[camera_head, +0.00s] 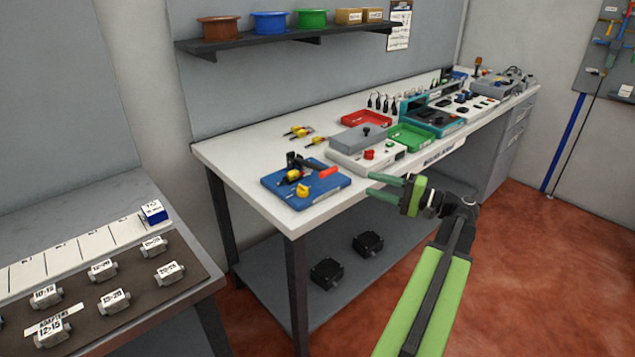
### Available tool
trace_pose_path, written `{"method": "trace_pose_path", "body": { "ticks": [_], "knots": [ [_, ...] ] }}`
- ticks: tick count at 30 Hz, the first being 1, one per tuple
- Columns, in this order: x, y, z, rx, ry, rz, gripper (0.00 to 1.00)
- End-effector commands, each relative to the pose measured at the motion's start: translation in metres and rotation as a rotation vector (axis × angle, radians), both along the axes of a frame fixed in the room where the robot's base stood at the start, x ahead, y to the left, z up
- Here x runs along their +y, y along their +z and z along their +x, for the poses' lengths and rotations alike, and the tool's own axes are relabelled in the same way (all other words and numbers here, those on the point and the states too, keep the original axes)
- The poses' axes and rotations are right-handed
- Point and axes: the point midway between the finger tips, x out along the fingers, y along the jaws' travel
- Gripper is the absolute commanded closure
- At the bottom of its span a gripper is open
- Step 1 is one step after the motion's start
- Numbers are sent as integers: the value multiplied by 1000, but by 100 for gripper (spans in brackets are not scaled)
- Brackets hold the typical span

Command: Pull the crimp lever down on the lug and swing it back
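The crimp tool stands on a blue base plate (335,187) at the near left end of the white bench. Its lever (328,172) has a red grip and slopes low to the right over the plate. A black upright part (292,160) rises behind it. Yellow pieces (302,190) lie at the front of the plate; I cannot tell which is the lug, too small at this distance. My gripper (369,184) is in front of the bench edge, right of the lever. Its two green fingers are apart with nothing between them, pointing left.
A grey and white machine with a red knob (369,154) stands right of the blue plate. Beyond it are a green tray (412,137) and a red tray (366,118). Yellow-tipped parts (298,131) lie behind the plate. A side table (120,335) with labelled blocks is at left.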

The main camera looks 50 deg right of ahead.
Motion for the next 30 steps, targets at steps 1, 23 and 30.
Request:
{"method": "trace_pose_path", "body": {
  "ticks": [1, 23, 30],
  "knots": [
    [0, 1, 0, 0, 0, 0, 60],
    [48, 6, 142, 2, 4, -1, 60],
    [55, 6, 164, 2, 1, -1, 60]
  ]
}}
